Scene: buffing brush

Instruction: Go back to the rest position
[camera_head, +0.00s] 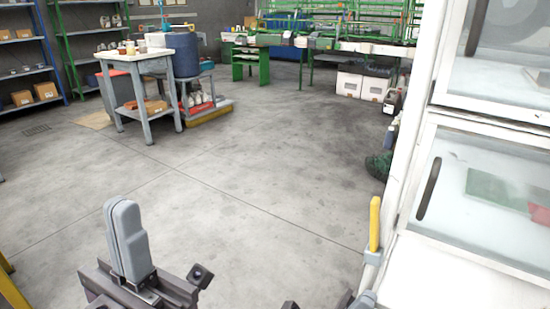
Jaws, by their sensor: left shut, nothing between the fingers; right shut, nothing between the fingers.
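My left gripper (127,240) is at the lower left of the head view, its grey rounded fingers pointing up and pressed together. It is shut and empty, with bare floor behind it in the picture. My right gripper (366,299) shows only in part at the bottom edge, right of centre, near the foot of a white frame. Its grey fingertip shows and nothing is seen held in it; the rest is cut off by the picture edge.
A white cabinet (465,262) with clear panels fills the right side, with a yellow upright piece (375,224) on its near edge. A grey worktable (148,68), a blue drum (184,55) and green machinery (325,30) stand farther back. The middle floor (250,170) is clear.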

